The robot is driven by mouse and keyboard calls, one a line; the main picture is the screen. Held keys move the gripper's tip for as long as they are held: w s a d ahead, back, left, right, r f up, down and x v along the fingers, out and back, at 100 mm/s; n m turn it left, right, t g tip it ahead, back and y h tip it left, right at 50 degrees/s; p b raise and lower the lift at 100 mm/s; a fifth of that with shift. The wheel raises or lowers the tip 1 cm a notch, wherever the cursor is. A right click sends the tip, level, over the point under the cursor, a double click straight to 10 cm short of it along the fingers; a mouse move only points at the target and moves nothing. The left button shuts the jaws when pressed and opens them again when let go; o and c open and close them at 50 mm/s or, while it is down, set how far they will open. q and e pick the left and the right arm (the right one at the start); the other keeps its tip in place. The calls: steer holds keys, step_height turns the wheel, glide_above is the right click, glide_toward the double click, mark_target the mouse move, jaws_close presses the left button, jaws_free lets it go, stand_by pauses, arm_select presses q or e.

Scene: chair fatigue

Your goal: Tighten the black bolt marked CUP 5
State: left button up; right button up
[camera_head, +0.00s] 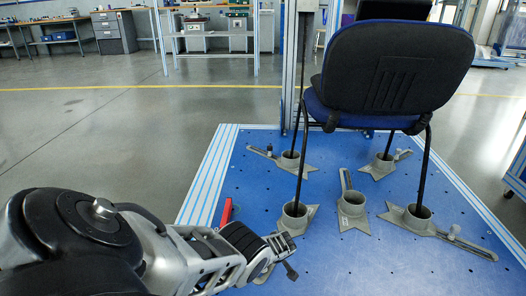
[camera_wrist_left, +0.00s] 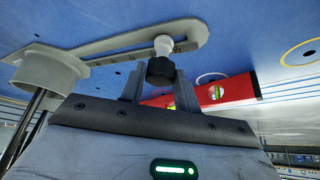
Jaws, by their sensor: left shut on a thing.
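A black bolt (camera_wrist_left: 160,71) with a pale collar sits on the slotted arm of a grey cup (camera_wrist_left: 48,72) in the left wrist view. My left gripper (camera_wrist_left: 160,84) has one finger on each side of the bolt head and is shut on it. In the head view my left gripper (camera_head: 284,250) is low over the blue platform, beside the near left cup (camera_head: 295,214), which holds a chair leg. The bolt is hard to make out there. No CUP 5 marking is readable. My right gripper is in neither view.
A blue and black chair (camera_head: 397,70) stands with its legs in grey cups on the blue platform (camera_head: 325,262). A middle cup (camera_head: 351,203) holds no leg. A red level (camera_wrist_left: 225,92) lies close behind the gripper. A metal post (camera_head: 291,70) rises behind the chair.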

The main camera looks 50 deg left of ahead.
arm_select(q)
steer(key=shift+s+r+m+t+p, duration=0.1)
steer(key=shift+m+t+p, duration=0.35)
steer(key=shift+m, duration=0.85)
steer(key=shift+s+m+t+h+p, duration=0.1)
steer(key=shift+m+t+h+p, duration=0.45)
steer(key=shift+m, duration=0.25)
steer(key=shift+a+m, duration=0.1)
steer(key=shift+m, duration=0.4)
steer(key=shift+m+t+h, duration=0.25)
steer(key=shift+m+t, duration=0.15)
steer(key=shift+m, duration=0.3)
steer(key=shift+p, duration=0.3)
